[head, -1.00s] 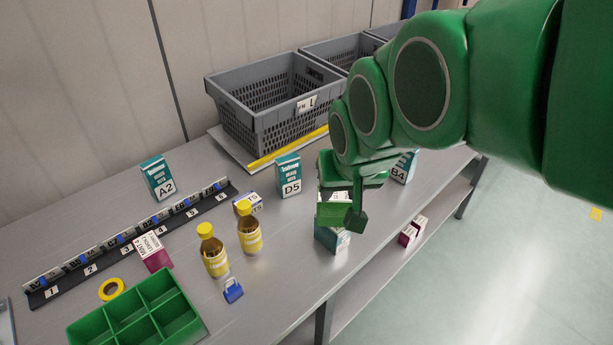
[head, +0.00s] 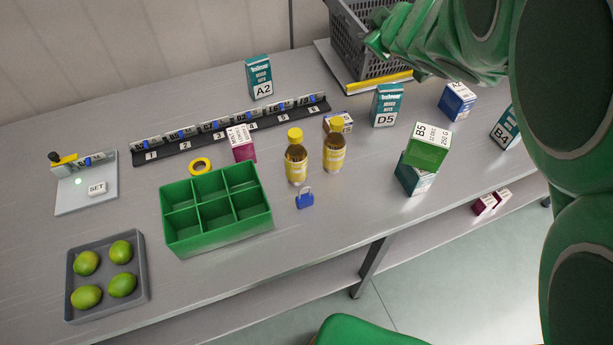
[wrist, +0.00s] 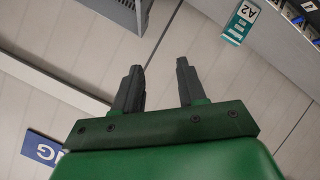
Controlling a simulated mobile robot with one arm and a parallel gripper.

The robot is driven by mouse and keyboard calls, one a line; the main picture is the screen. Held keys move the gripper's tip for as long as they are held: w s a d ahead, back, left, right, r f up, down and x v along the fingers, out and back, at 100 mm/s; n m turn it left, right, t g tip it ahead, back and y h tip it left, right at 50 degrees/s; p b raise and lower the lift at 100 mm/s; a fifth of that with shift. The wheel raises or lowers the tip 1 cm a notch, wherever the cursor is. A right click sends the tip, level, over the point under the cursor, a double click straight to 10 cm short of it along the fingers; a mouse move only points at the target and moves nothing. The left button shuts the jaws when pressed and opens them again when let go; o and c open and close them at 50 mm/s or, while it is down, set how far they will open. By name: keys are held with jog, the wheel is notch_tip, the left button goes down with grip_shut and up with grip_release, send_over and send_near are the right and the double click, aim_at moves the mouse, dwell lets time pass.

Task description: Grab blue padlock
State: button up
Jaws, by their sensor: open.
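The blue padlock (head: 305,198) stands on the grey table near its front edge, shackle up, in the head view. It is just in front of two brown bottles with yellow caps (head: 296,158) and to the right of the green compartment tray. My gripper (wrist: 158,82) shows in the wrist view with its two dark fingers apart and nothing between them. It is away from the padlock, facing the wall and a grey crate. The padlock is not in the wrist view, and the fingers are not clearly seen in the head view.
A green six-compartment tray (head: 175,241) and a grey tray of green fruit (head: 143,290) are to the left. A purple-white box (head: 241,143), yellow tape ring (head: 200,166) and numbered rail (head: 178,148) lie behind. A stacked green box (head: 428,146) stands to the right.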

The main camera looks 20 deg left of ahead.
jog(key=s+a+f+n+g, duration=0.3)
jog(key=s+f+n, duration=0.1)
jog(key=s, duration=0.2)
jog(key=s+a+f+n+g+y, duration=0.1)
jog(key=s+a+f+n+g, duration=0.3)
jog(key=s, duration=0.2)
jog(key=s+a+f+n+g+y, duration=0.1)
jog(key=s+a+f+n+g, duration=0.2)
jog(key=s, duration=0.3)
jog(key=shift+s+a+f+n, duration=0.3)
jog(key=shift+a+f+n, duration=0.1)
jog(key=shift+a, duration=0.1)
jog(key=s+d+f+g+h, duration=0.1)
jog(key=s+d+f+g, duration=0.2)
jog(key=s+f+g, duration=0.15)
jog(key=m+g+y, duration=0.1)
jog(key=m+y, duration=0.2)
jog(key=m, duration=0.2)
send_near(298, 197)
jog(key=shift+s+a+r, duration=0.5)
jog(key=shift+s+a, duration=0.2)
jog(key=shift+s, duration=0.15)
jog(key=shift+x, duration=1)
jog(key=shift+s+a+f, duration=0.1)
jog(key=shift+a+f, duration=0.1)
jog(key=shift+a, duration=0.6)
jog(key=shift+s+a+f, duration=0.15)
jog(key=shift+a+f, duration=0.05)
jog(key=shift+a, duration=0.6)
jog(key=shift+x, duration=1.15)
